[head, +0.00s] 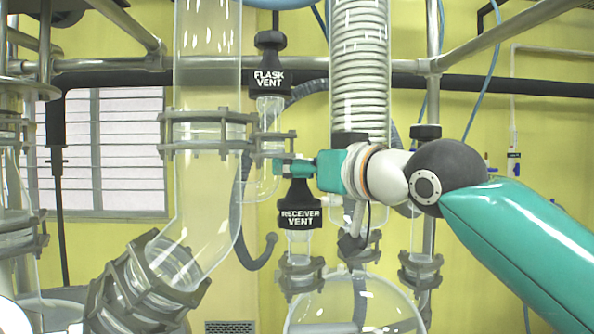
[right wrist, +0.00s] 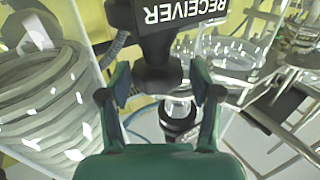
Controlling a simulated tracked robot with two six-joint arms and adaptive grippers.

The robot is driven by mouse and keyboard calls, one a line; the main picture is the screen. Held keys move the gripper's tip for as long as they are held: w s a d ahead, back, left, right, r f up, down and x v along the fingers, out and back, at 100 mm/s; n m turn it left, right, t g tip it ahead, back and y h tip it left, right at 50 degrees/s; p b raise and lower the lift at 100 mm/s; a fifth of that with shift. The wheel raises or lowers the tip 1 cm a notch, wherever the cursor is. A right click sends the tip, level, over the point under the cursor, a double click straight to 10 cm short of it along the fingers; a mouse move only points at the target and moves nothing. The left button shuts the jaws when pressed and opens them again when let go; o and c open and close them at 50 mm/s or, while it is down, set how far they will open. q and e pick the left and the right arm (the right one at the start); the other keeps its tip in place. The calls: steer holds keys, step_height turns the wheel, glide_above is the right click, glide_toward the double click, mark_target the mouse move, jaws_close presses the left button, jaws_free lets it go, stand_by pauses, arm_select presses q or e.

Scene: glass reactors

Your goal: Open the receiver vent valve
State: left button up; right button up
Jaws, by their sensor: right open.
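The receiver vent valve (head: 300,218) is a black knob with a white "RECEIVER VENT" label, upright on a clear glass neck above the round glass receiver (head: 385,312). My right gripper (head: 290,168) reaches in from the right at the knob's narrow top. In the right wrist view, the black knob (right wrist: 155,70) is between the two open fingers of the right gripper (right wrist: 158,92), with a gap visible on each side. Whether a finger touches it I cannot tell. My left gripper is not in view.
The black flask vent valve (head: 268,80) stands just above and left. A coiled glass condenser (head: 359,60) is close behind my right wrist; its coil fills the left of the wrist view (right wrist: 45,105). Metal clamps (head: 205,132) and a steel rail (head: 300,66) surround the space.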

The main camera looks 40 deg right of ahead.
steer(key=s+b, duration=0.1)
steer(key=s, duration=0.5)
steer(key=shift+s, duration=0.3)
steer(key=shift+d, duration=0.1)
